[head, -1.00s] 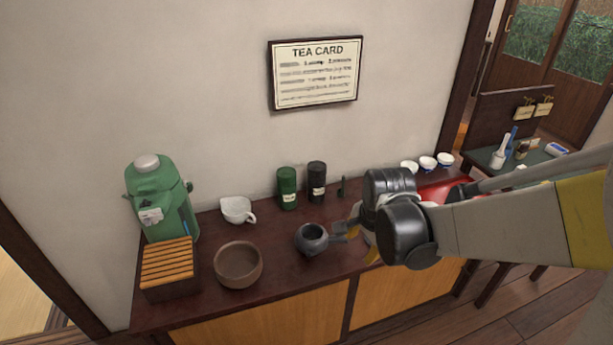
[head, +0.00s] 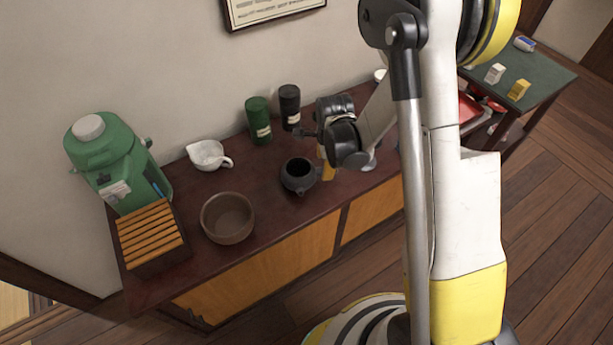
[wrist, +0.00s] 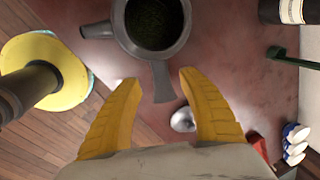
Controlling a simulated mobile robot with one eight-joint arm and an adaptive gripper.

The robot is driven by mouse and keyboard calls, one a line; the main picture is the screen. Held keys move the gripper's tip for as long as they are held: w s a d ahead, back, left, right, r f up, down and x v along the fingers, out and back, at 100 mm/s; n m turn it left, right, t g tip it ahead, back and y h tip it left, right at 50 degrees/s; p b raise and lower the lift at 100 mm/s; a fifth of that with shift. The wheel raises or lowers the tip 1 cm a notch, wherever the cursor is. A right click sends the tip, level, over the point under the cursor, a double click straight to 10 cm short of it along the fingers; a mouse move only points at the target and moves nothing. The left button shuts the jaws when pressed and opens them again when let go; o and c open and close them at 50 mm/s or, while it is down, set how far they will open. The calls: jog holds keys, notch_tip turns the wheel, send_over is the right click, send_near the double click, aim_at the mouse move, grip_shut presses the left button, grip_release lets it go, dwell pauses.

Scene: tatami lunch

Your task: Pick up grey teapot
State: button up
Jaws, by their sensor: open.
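The grey teapot (head: 297,177) stands upright without a lid on the dark red-brown counter, near its front edge. In the wrist view the teapot (wrist: 127,44) is at the top centre, with dark leaves inside. Its straight side handle (wrist: 162,84) points toward my gripper (wrist: 158,80). The yellow fingers are open, one on each side of the handle, with gaps visible. Nothing is held. In the head view my gripper (head: 322,160) is just right of the teapot, partly hidden by my wrist.
A brown bowl (head: 228,217), white spouted cup (head: 207,155), green canister (head: 258,120) and black canister (head: 290,106) stand nearby. A green dispenser (head: 112,160) and slatted box (head: 150,237) are at left. A shiny rounded object (wrist: 183,120) lies near the right finger.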

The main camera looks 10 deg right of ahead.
aim_at(321, 169)
jog(key=f, duration=0.1)
jog(key=f+b, duration=0.1)
jog(key=f, duration=0.1)
jog(key=w+f+b, duration=0.1)
jog(key=shift+a+f, duration=0.35)
jog(key=shift+a, duration=0.05)
jog(key=shift+r, duration=0.1)
grip_shut()
